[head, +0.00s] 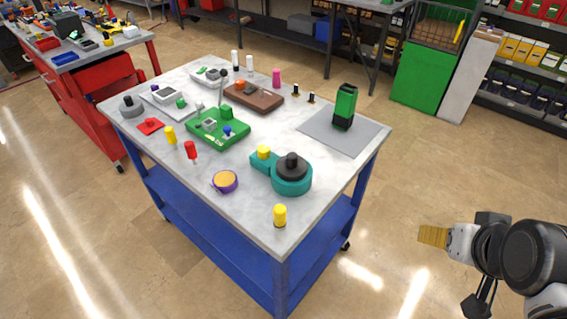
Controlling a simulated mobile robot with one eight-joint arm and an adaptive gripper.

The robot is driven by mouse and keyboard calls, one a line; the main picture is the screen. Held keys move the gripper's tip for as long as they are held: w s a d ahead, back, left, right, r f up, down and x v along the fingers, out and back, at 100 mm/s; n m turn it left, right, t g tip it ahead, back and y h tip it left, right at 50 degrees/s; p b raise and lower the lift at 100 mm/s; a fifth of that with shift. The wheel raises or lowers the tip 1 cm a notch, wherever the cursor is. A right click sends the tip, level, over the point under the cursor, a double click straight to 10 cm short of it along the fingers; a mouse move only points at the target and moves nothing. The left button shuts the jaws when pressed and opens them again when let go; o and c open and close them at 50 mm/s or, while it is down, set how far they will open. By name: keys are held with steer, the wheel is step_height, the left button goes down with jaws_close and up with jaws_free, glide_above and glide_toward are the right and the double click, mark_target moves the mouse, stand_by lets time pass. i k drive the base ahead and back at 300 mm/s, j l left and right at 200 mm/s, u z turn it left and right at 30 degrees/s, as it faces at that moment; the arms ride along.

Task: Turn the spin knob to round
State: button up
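A teal round base (290,182) with a black knob (291,166) stands near the front right of the table. A smaller teal arm with a yellow cap (263,153) joins it on the left. A grey round piece with a dark knob (131,105) sits at the far left corner. No label shows which one is the spin knob. My gripper (434,236) is at the lower right, off the table and apart from everything on it. Its ridged tan tip points left toward the table. Whether its fingers are open or shut is unclear at this angle.
The white-topped table (330,170) has blue legs. It holds a green device (218,129), a brown block (252,96), a green and black upright piece (344,106) on a grey plate, a purple-rimmed disc (225,181) and several colored pegs. Floor between my gripper and the table is clear.

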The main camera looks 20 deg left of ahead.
mark_target(263, 150)
steer(key=i+j, duration=0.1)
steer(key=j, duration=0.45)
steer(key=i+j, duration=0.1)
steer(key=j, duration=0.5)
steer(key=i+j, duration=0.1)
steer(key=j, duration=0.45)
